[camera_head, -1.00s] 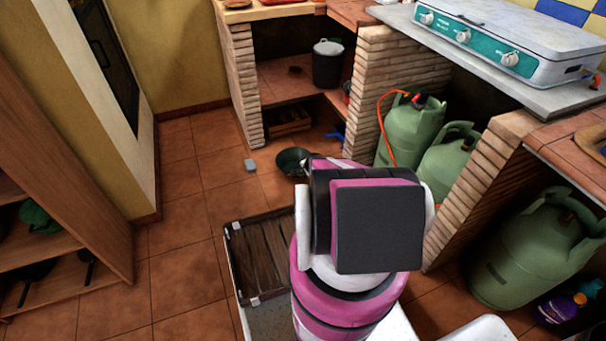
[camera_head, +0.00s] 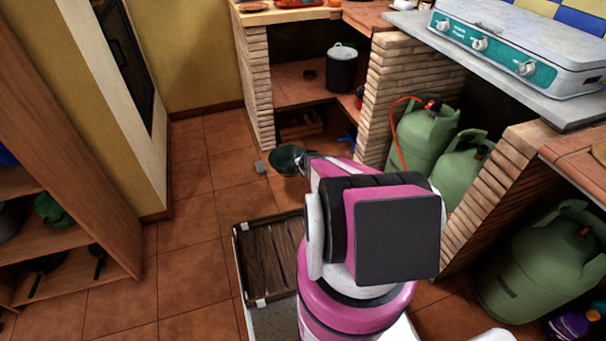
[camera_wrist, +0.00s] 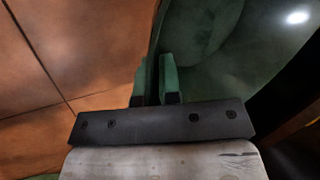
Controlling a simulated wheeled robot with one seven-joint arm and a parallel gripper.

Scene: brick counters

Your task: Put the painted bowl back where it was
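The painted bowl is dark green; in the head view the bowl (camera_head: 285,161) shows just left of my gripper, low in front of the brick counter. My arm hides part of it. In the wrist view the bowl (camera_wrist: 235,50) fills the upper right, its smooth inside facing the camera. My gripper (camera_wrist: 155,78) has its two fingers close together on either side of the bowl's rim. The bowl looks tilted in the grip. My gripper is mostly hidden behind my arm in the head view. How high the bowl is above the floor is hard to tell.
The brick counter has a lower shelf (camera_head: 302,88) with a dark lidded pot (camera_head: 342,68). Green gas bottles (camera_head: 424,130) stand right. A small grey block (camera_head: 260,167) lies on the floor. A wooden shelf unit (camera_head: 75,245) is left.

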